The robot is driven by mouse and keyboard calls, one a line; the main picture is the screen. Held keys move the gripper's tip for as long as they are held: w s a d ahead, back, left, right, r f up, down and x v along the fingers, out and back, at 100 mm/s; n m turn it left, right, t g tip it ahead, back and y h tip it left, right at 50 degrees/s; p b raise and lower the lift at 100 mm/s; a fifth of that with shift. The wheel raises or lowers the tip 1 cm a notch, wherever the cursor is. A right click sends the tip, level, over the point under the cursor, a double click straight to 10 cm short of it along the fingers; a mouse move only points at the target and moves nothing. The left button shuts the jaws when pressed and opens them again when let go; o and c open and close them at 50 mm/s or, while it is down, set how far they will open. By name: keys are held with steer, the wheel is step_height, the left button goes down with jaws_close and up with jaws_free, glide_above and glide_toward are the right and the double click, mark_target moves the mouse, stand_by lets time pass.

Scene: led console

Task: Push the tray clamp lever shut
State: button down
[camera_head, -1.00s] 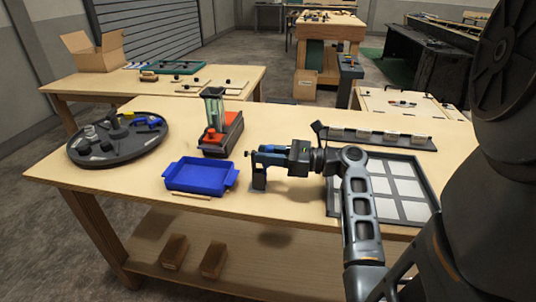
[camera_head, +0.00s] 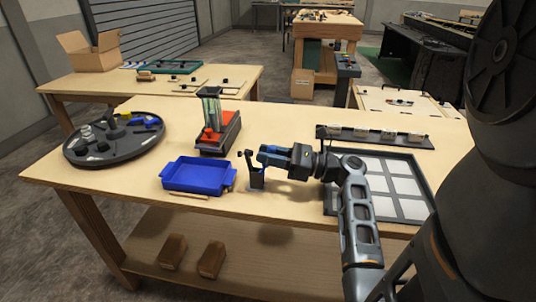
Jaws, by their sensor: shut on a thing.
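The tray clamp (camera_head: 257,179) is a small dark bracket standing on the front part of the bench, right of the blue tray (camera_head: 196,178). Its dark lever (camera_head: 249,161) rises from the bracket and leans up to the left, with small black knobs at its top. My gripper (camera_head: 264,156) comes in from the right, level with the upper part of the clamp. Its blue fingers are closed at the lever, but the exact contact is too small to make out. The blue tray sits flat and empty just left of the clamp.
A red device with a glass column (camera_head: 217,132) stands behind the tray. A round dark turntable (camera_head: 112,155) with small parts is at the left. A framed panel of pale squares (camera_head: 405,207) lies right, under my arm. A rail of blocks (camera_head: 375,136) runs behind it.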

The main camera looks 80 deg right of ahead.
steer(key=c, duration=1)
jaws_free()
steer(key=shift+s, duration=0.1)
steer(key=s+f+b, duration=0.1)
steer(key=s, duration=0.6)
steer(key=shift+s+d, duration=0.25)
steer(key=shift+d, duration=0.05)
